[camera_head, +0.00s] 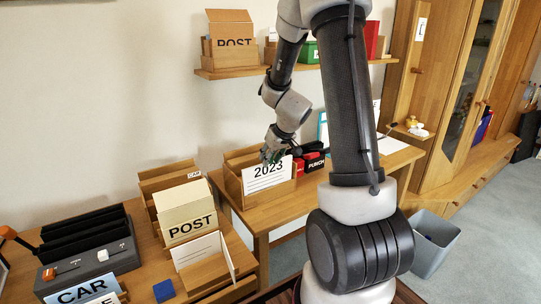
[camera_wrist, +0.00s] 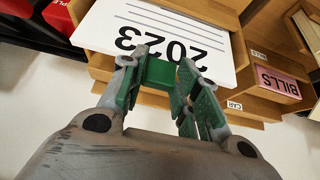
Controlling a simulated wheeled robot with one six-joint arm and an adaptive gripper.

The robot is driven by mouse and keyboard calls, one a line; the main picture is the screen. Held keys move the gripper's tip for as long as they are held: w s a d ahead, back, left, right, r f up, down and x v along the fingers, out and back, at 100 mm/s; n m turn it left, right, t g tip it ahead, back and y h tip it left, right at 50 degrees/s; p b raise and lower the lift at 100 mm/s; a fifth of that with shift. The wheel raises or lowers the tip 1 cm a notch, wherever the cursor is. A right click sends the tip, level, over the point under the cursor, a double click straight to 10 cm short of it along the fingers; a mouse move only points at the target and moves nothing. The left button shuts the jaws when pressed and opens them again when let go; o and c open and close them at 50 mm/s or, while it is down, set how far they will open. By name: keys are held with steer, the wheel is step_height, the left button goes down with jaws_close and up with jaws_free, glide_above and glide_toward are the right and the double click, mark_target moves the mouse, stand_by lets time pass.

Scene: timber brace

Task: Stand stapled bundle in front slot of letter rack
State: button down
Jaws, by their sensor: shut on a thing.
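The white bundle marked 2023 (camera_head: 268,178) is upright at the front of a wooden box-like holder (camera_head: 232,187) on the desk. It also shows in the wrist view (camera_wrist: 205,22), with its print upside down. My gripper (camera_head: 276,151) is at the bundle's top edge. In the wrist view, my green-padded fingers (camera_wrist: 165,78) are shut on that edge near the number. Staples are not visible.
Left of it stand a POST box (camera_head: 187,213) and an open white folder (camera_head: 203,250). The wrist view shows a pink BILLS item (camera_wrist: 278,80) in a wooden compartment. A shelf (camera_head: 232,73) hangs above.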

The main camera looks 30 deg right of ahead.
steer(key=c, duration=1)
jaws_free()
steer(key=shift+o, duration=0.2)
steer(key=o, duration=0.5)
steer(key=shift+c, duration=0.2)
steer(key=shift+r, duration=0.1)
step_height(320, 180, up, 8)
